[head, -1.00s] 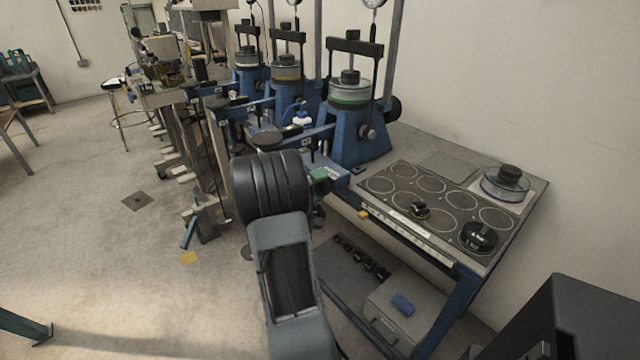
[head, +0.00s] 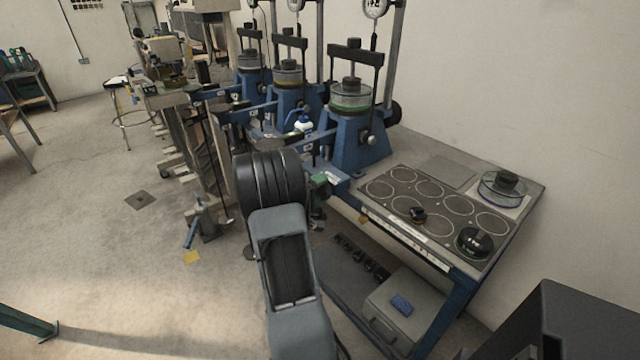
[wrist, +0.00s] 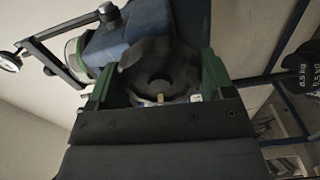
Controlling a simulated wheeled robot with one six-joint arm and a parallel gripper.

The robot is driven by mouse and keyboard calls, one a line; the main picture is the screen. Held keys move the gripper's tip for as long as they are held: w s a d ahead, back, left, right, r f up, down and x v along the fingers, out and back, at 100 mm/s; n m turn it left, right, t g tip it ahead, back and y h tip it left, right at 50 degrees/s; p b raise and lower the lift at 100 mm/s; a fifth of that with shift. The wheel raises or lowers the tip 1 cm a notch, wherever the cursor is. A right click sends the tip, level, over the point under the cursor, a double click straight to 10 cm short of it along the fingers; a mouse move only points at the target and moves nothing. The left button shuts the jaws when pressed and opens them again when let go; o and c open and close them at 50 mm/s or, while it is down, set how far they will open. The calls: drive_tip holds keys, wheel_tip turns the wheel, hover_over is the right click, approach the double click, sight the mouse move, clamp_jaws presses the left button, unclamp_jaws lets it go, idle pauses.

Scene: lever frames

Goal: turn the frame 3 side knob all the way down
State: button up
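Frame 3 seems to be the nearest blue load frame (head: 355,145), with a green-ringed clear cell (head: 351,97) under its black crossbar. In the wrist view a dark round scalloped knob (wrist: 160,72) sits against the blue frame body (wrist: 140,22). My gripper (wrist: 160,78) has its two green fingers apart, one on each side of this knob. The knob nearly fills the gap; whether the fingers press on it I cannot tell. In the head view my gripper (head: 321,183) is low at the frame's left front, and my arm hides the knob there.
A bench top with a dark plate of ring marks (head: 433,200) lies to the right, holding a black weight (head: 474,242) and a clear dish (head: 503,188). More blue frames (head: 290,100) stand behind. A lower shelf holds a grey case (head: 400,312). Floor at left is open.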

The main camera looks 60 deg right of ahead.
drive_tip(key=shift+o, duration=0.7)
drive_tip(key=shift+s+d, duration=0.15)
drive_tip(key=shift+d, duration=0.2)
drive_tip(key=shift+o, duration=1.2)
drive_tip(key=shift+a, duration=0.15)
drive_tip(key=b+v, duration=0.2)
drive_tip(key=v, duration=0.2)
drive_tip(key=shift+f, duration=0.1)
drive_tip(key=shift+b+v, duration=0.4)
drive_tip(key=shift+v, duration=0.7)
